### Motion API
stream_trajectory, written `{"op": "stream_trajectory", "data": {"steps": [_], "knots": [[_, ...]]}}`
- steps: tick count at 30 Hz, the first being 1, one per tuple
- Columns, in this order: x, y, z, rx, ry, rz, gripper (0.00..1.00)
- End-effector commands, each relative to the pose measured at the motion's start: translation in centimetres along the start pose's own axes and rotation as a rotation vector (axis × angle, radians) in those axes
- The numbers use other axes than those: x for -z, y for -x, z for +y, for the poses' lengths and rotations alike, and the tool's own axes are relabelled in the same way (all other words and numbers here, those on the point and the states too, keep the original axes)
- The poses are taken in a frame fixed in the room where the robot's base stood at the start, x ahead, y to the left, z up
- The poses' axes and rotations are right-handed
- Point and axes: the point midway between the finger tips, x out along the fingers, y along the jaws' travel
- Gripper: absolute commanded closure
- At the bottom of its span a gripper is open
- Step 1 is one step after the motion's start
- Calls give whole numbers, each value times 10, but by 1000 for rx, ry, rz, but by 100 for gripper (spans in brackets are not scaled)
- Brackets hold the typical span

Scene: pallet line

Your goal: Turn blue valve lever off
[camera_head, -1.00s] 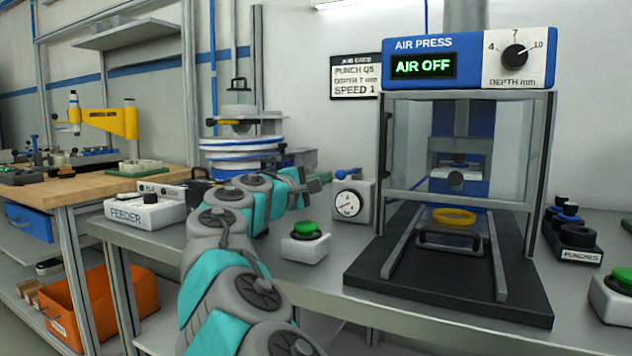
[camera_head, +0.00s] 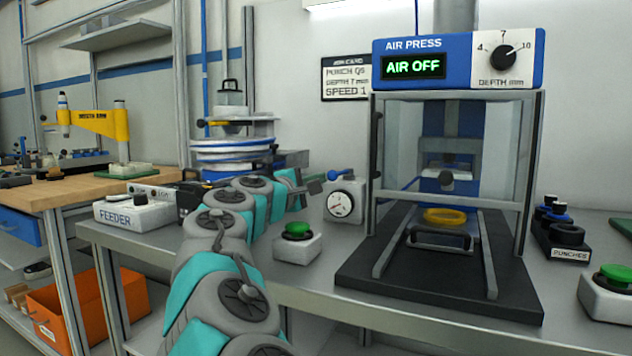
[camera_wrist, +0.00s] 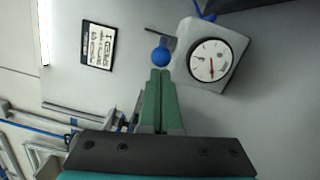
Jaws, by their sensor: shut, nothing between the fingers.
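The blue valve lever (camera_head: 336,175) sticks out to the left from the top of a grey box with a round pressure gauge (camera_head: 340,205), left of the air press. In the wrist view the lever's blue ball knob (camera_wrist: 159,56) is just beyond my fingertips, beside the gauge (camera_wrist: 211,60). My gripper (camera_head: 316,186) is shut and empty, just left of the lever. In the wrist view its green fingers (camera_wrist: 160,72) are together and point at the knob. I cannot tell whether they touch it. The press display (camera_head: 413,67) reads AIR OFF.
The air press (camera_head: 440,270) stands right of the gauge box, with a yellow ring (camera_head: 445,216) inside. A green button box (camera_head: 298,243) sits in front of my gripper. A feeder box (camera_head: 135,215) is at the left. A punch rack (camera_head: 563,240) stands at the right.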

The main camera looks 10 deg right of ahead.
Motion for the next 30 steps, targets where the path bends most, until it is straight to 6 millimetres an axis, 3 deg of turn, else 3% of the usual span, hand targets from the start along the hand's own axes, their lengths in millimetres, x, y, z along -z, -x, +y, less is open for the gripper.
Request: {"op": "stream_trajectory", "data": {"steps": [12, 30], "knots": [[-6, 1, -2, -9, -3, 55, 100], [-38, 1, -6, -39, -10, 206, 100]]}}
